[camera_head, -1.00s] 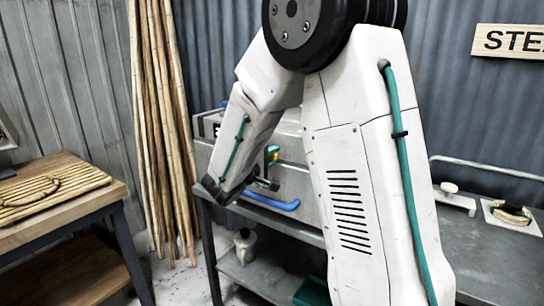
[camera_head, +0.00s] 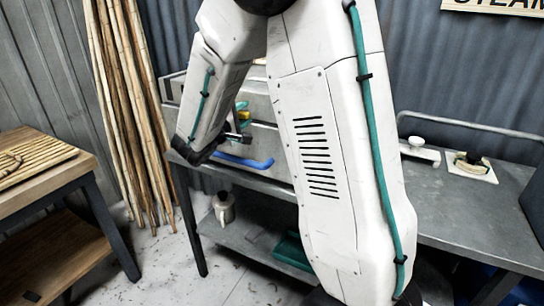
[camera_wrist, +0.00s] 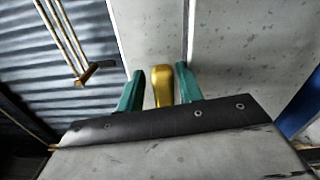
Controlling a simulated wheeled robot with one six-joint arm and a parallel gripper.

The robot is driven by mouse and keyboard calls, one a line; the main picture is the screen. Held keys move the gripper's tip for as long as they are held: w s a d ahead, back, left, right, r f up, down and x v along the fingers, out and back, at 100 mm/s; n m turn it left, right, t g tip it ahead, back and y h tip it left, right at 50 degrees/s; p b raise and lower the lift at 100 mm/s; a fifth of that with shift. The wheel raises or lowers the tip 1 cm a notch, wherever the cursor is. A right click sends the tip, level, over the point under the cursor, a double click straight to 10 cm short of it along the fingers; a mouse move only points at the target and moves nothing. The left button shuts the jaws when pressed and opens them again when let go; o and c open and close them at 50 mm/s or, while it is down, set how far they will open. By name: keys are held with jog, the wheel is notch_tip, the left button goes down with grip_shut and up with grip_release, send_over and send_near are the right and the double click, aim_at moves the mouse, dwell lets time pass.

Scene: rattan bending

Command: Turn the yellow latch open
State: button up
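The yellow latch (camera_wrist: 161,88) shows in the wrist view as a rounded upright bar in front of a pale grey, speckled surface. My gripper (camera_wrist: 160,84) has its two teal fingers on either side of the latch. A narrow gap shows at the left finger; the right finger is very close, and I cannot tell whether it touches. In the head view my gripper (camera_head: 243,111) is small, at the front of a grey metal box (camera_head: 268,140), partly hidden by my arm. A blue handle (camera_head: 243,162) sits low on the box front.
The box stands on a grey metal bench (camera_head: 450,205). A jug (camera_head: 224,208) and a teal tray (camera_head: 293,250) are on its lower shelf. Bamboo poles (camera_head: 128,110) lean at the wall. A wooden table (camera_head: 75,171) stands left.

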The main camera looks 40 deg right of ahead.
jog(key=n, duration=0.3)
jog(key=shift+r+n, duration=0.4)
jog(key=n, duration=0.3)
jog(key=shift+w+a+r+n, duration=0.1)
jog(key=shift+w+r+n, duration=0.2)
jog(key=shift+r, duration=0.1)
jog(key=n, duration=0.3)
jog(key=shift+w+a+r+n, duration=0.1)
jog(key=shift+w+r+n, duration=0.15)
jog(key=shift+w+n, duration=0.1)
jog(key=n, duration=0.2)
jog(key=w+n, duration=0.1)
jog(key=n, duration=0.1)
jog(key=shift+a+r+n, duration=0.15)
jog(key=shift+a+n, duration=0.05)
jog(key=shift+n, duration=0.15)
jog(key=v, duration=0.8)
jog(key=s+d+m+g+y, duration=0.35)
jog(key=s+m+g, duration=0.4)
jog(key=s, duration=0.65)
jog(key=s+a+f+m+y, duration=0.1)
jog(key=s+a+m+y, duration=0.2)
jog(key=s, duration=0.4)
jog(key=s+a+f+m+y, duration=0.1)
jog(key=s+a+m+y, duration=0.3)
jog(key=s+m+y, duration=0.1)
jog(key=shift+s+a+f+m+t+y, duration=0.2)
jog(key=shift+s+f+m+t+y, duration=0.15)
jog(key=shift+s+m, duration=0.55)
